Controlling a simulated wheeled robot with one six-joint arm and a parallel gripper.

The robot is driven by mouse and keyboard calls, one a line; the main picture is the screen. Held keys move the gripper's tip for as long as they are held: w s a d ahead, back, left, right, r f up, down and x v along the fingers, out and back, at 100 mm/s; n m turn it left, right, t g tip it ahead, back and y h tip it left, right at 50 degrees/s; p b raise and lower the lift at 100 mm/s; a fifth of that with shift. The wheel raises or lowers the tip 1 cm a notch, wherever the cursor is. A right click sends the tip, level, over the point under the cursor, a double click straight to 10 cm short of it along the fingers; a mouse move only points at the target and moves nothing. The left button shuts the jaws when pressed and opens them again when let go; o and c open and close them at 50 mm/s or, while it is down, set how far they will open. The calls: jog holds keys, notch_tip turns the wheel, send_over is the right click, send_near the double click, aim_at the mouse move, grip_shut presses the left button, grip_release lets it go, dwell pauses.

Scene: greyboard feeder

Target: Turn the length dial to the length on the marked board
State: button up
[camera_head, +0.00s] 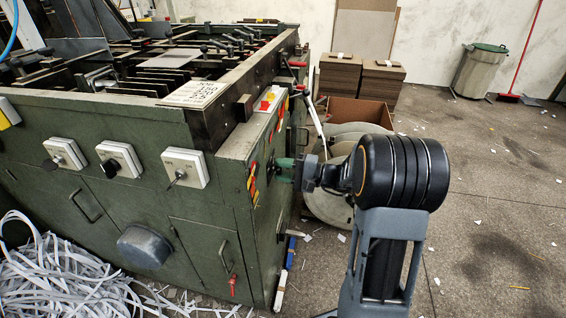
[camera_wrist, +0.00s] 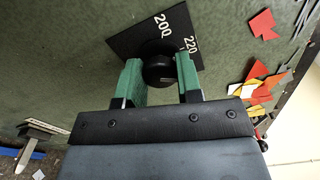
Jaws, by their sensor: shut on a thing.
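The length dial has a black round knob (camera_wrist: 158,70) in front of a black plate (camera_wrist: 122,42) with white numbers. In the wrist view 200 and 220 can be read on the plate, tilted. No pointer mark on the knob can be made out. My gripper (camera_wrist: 160,78) has its green fingers on both sides of the knob, shut on it. In the head view my gripper (camera_head: 284,170) is at the machine's right side panel, and the dial is hidden there. A pale board with dark print (camera_head: 195,93) lies on the machine's top edge, its print too small to read.
The green machine (camera_head: 90,125) fills the left. Coloured scraps (camera_wrist: 262,85) are on the panel beside the dial. Stacked brown boards (camera_head: 340,75) and pale discs (camera_head: 328,190) stand behind my arm. The floor at right is mostly open.

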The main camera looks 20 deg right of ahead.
jog(key=m+p, duration=0.3)
jog(key=shift+r, duration=0.2)
jog(key=shift+f+m+p, duration=0.1)
jog(key=shift+m+p, duration=1)
jog(key=shift+m, duration=0.3)
jog(key=shift+f, duration=0.1)
jog(key=o, duration=0.9)
jog(key=shift+o, duration=0.2)
jog(key=p+v, duration=0.2)
jog(key=v, duration=1.1)
jog(key=shift+s+d, duration=0.2)
jog(key=shift+d, duration=0.15)
jog(key=shift+m, duration=0.3)
